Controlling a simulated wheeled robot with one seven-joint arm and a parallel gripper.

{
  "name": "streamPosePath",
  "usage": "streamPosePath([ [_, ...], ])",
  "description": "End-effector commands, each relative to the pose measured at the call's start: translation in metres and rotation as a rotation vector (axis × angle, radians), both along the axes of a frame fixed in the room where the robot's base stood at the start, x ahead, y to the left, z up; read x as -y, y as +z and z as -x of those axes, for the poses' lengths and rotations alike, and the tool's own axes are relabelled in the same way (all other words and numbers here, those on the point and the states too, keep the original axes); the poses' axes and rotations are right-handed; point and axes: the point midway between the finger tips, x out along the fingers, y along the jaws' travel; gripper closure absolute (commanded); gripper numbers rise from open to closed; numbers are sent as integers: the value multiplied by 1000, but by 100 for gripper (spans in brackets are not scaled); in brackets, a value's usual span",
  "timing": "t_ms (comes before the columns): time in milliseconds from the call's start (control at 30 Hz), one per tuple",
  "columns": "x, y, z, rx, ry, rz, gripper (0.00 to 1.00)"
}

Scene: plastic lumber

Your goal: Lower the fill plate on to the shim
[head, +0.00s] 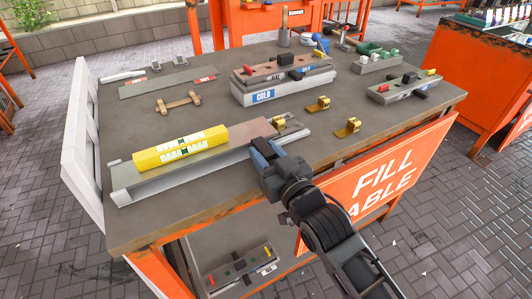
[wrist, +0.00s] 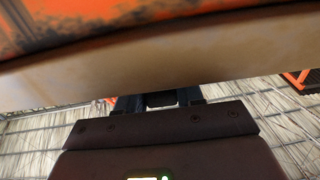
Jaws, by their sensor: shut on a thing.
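A long flat grey plate (head: 222,154), which I take as the fill plate, lies over a pale, longer bar (head: 135,194) on the table. I cannot make out the shim; the gap under the plate is too small to read.
A brass clamp (head: 280,124) stands just beyond my gripper, with others (head: 318,104) to its right. A block marked COLD (head: 262,96) stands behind. A wooden handle piece (head: 178,102) and another grey plate (head: 168,81) lie at back left.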

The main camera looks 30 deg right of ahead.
Motion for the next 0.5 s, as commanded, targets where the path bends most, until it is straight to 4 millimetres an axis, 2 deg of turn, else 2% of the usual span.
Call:
streamPosePath([
  [33,-1,0,0,0,1,-2,61],
  [233,0,0,0,0,1,-1,43],
  [500,0,0,2,-1,0,0,43],
])
